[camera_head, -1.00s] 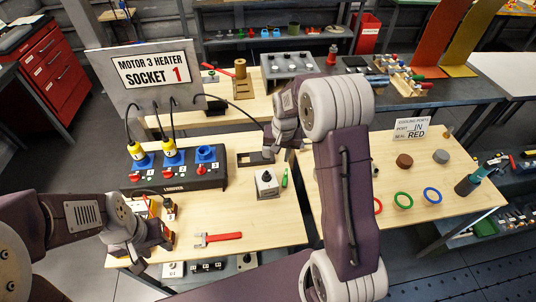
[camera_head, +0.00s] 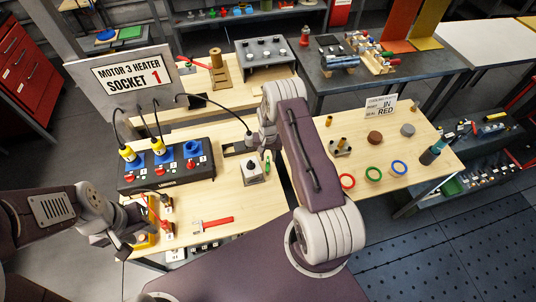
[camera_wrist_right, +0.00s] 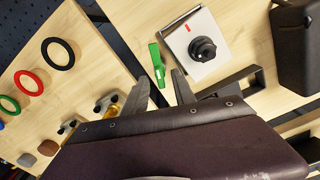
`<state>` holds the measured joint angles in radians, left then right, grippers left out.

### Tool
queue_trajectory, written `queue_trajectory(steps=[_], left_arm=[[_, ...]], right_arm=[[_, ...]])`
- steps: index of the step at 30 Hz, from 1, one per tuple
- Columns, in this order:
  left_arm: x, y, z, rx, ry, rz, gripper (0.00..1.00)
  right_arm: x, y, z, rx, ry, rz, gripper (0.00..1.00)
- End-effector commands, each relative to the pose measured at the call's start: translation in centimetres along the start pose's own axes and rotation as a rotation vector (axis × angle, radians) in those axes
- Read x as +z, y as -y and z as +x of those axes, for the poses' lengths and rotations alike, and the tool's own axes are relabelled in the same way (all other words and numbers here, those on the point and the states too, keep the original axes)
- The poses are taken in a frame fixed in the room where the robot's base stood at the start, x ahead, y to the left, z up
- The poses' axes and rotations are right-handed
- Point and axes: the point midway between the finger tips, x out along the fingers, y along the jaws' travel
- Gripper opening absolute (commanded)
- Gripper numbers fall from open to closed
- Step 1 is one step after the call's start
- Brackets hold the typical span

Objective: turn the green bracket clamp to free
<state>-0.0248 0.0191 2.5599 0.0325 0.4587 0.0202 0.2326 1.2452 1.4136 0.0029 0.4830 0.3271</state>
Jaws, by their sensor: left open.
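A small green piece, which looks like the green bracket clamp (camera_wrist_right: 157,64), lies on the wooden bench beside a pale plate with a black knob and a red mark (camera_wrist_right: 197,38). In the head view the green piece (camera_head: 267,164) is small, just right of that knob box (camera_head: 252,171). My right gripper (camera_wrist_right: 161,82) is open and empty, its fingertips apart close to the green piece's near end. In the head view my right gripper (camera_head: 266,146) is partly hidden by its own arm. My left gripper (camera_head: 125,238) is open at the bench's left front.
A black socket box (camera_head: 168,170) with blue sockets and cabled plugs stands left of the knob box. A red-handled tool (camera_head: 213,224) lies in front. Red, green and blue rings (camera_head: 373,174) lie on the right bench. A dark frame (camera_wrist_right: 236,84) is near my right fingers.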

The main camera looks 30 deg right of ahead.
Motion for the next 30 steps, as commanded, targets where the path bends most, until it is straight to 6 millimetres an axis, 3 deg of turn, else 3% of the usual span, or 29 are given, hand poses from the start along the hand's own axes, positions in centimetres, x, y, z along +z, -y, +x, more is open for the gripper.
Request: queue_trajectory(steps=[9, 10, 13, 14, 20, 24, 30], left_arm=[[0.0, 0.0, -0.2, 0.0, 0.0, 0.0, 0.41], [0.0, 0.0, -0.2, 0.0, 0.0, 0.0, 0.41], [0.0, 0.0, -0.2, 0.0, 0.0, 0.0, 0.41], [0.0, 0.0, -0.2, 0.0, 0.0, 0.0, 0.41], [0.1, 0.0, 0.4, 0.0, 0.0, 0.0, 0.41], [0.3, 0.1, 2.8, 0.0, 0.0, 0.0, 0.41], [0.4, 0.1, 3.7, 0.0, 0.0, 0.0, 0.41]], right_arm=[[0.0, 0.0, 0.7, -0.001, -0.001, 0.0, 0.32], [0.0, 0.0, 0.7, -0.001, -0.001, 0.0, 0.29], [0.0, 0.0, 0.7, 0.0, -0.001, 0.0, 0.01], [0.0, 0.0, 0.7, 0.0, -0.001, 0.0, 0.0], [0.0, 0.0, 0.9, 0.0, -0.002, -0.022, 0.0], [-0.1, 0.0, 1.4, 0.001, -0.004, -0.183, 0.0], [0.0, 0.0, 0.8, 0.001, -0.001, -0.338, 0.0]])
